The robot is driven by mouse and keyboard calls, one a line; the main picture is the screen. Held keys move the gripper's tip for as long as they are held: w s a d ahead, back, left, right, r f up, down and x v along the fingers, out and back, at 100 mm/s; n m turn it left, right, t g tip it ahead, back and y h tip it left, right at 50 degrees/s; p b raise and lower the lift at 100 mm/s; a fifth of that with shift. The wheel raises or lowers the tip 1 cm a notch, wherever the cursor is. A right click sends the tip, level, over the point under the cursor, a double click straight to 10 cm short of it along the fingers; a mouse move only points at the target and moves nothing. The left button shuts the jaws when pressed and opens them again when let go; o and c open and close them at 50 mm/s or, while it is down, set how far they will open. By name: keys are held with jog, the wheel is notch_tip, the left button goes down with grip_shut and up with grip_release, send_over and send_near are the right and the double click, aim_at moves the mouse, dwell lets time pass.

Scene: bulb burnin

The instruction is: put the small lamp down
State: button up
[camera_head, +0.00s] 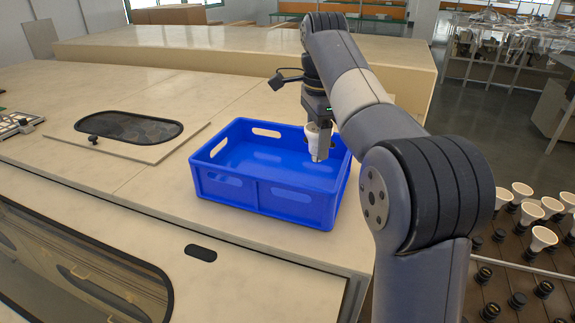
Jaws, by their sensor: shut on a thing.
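My gripper (318,149) hangs pointing down over the right side of a blue crate (260,200). It is shut on a small white lamp (312,135), which is partly hidden by the fingers. I cannot tell whether the lamp touches the crate. The crate stands on the pale counter, and the part of its floor that shows is bare.
The pale counter (90,85) is mostly clear left of the crate. A dark oval mesh window (130,127) with a knob lies to the left. A raised block (220,45) stands behind. At right, several white lamps (543,238) stand on a dark rack with black sockets.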

jog(key=f, duration=0.9)
jog(key=shift+s+f, duration=0.15)
jog(key=shift+s, duration=0.05)
jog(key=shift+f, duration=0.2)
jog(key=o, duration=1)
jog(key=shift+r, duration=0.1)
notch_tip(320, 180, up, 12)
jog(key=shift+r, duration=0.1)
